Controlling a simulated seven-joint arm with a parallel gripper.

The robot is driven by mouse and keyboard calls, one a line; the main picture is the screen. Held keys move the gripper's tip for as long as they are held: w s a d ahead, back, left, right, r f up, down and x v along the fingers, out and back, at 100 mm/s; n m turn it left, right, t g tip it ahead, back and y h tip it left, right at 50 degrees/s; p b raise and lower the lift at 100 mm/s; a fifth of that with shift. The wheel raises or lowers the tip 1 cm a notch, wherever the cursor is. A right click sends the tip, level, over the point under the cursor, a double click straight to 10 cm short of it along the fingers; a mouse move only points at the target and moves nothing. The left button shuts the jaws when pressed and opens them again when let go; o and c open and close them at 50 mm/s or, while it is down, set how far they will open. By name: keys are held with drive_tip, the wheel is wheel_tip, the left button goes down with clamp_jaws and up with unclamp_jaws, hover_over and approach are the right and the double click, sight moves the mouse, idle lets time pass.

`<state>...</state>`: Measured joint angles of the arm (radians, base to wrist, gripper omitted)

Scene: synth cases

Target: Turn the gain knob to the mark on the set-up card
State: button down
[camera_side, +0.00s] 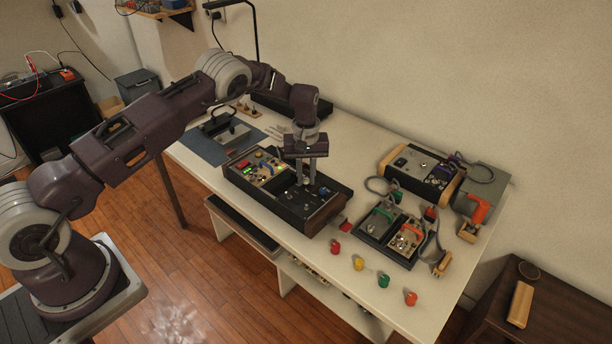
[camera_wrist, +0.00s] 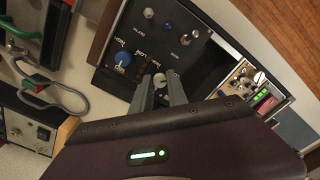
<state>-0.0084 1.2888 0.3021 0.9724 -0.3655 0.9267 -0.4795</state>
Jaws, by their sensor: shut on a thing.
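A black control unit with wooden ends (camera_side: 318,219) stands on the bench. Its dark panel (camera_wrist: 205,62) fills the upper middle of the wrist view. My gripper (camera_side: 306,183) points down onto this panel. In the wrist view its two fingers are shut on a small silver knob (camera_wrist: 159,79). A larger blue knob (camera_wrist: 123,59) with a white scale sits just left of the fingers. Other small knobs (camera_wrist: 186,39) stand further up the panel. The labels are too small to read, so I cannot tell which knob is gain. I cannot make out a set-up card for certain.
A lit module (camera_side: 258,166) adjoins the panel on its left. Red, yellow and green pieces (camera_side: 359,264) line the front bench edge. Cabled units (camera_side: 390,233) stand right, with another case (camera_side: 422,172) behind. A blue mat (camera_side: 205,149) lies at the left end.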

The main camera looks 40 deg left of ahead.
sight(306, 180)
drive_tip(key=shift+w, duration=0.1)
drive_tip(key=c, duration=1.3)
unclamp_jaws()
wheel_tip(306, 180, up, 7)
drive_tip(key=shift+r, duration=0.1)
